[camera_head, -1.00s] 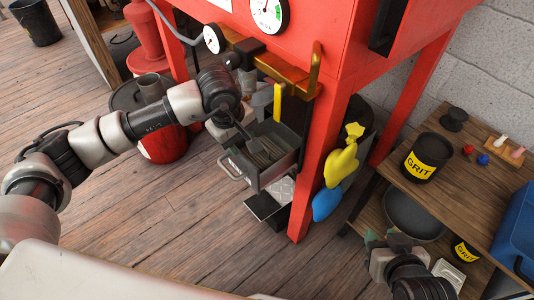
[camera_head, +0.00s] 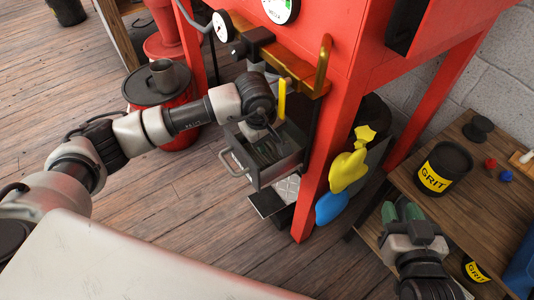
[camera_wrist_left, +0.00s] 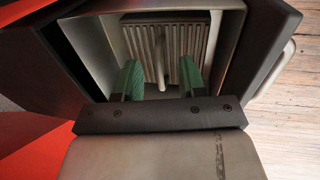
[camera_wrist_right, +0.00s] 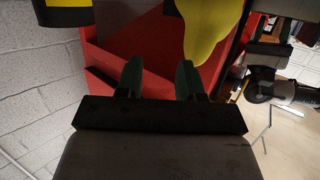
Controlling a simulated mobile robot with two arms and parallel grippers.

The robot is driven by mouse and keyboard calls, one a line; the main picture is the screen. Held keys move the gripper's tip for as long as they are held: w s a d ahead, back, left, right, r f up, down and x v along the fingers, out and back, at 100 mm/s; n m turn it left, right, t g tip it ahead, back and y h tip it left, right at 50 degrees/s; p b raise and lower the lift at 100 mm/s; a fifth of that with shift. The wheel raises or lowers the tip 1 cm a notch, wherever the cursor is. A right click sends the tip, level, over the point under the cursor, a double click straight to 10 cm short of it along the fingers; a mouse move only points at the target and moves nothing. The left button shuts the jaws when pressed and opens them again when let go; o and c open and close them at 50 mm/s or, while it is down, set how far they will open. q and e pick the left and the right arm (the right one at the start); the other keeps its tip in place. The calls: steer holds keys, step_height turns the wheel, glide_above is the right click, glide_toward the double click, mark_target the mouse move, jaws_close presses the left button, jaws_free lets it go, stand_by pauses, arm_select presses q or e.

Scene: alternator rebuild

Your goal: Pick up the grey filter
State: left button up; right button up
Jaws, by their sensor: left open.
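The grey filter (camera_wrist_left: 196,38) is a ribbed, pleated panel with a raised bar (camera_wrist_left: 160,48) down its middle. It lies inside the open grey drawer (camera_head: 289,167) under the red machine. My left gripper (camera_wrist_left: 162,80) is open, with its green fingers pointing into the drawer, one on each side of the bar. I cannot tell whether they touch the filter. In the head view my left gripper (camera_head: 273,133) is over the drawer and hides much of the filter. My right gripper (camera_head: 402,211) is open and empty, well to the right; its fingers also show in the right wrist view (camera_wrist_right: 159,80).
The red machine (camera_head: 338,120) stands directly behind the drawer, with a brass handle (camera_head: 323,65) above it. A yellow cloth (camera_head: 347,170) and a blue cloth (camera_head: 330,207) hang beside its leg. A wooden bench (camera_head: 440,205) with a grit tin (camera_head: 444,168) is at right.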

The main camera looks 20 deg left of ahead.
arm_select(q)
steer(key=shift+w+f, duration=0.1)
steer(key=shift+f, duration=0.65)
jaws_close()
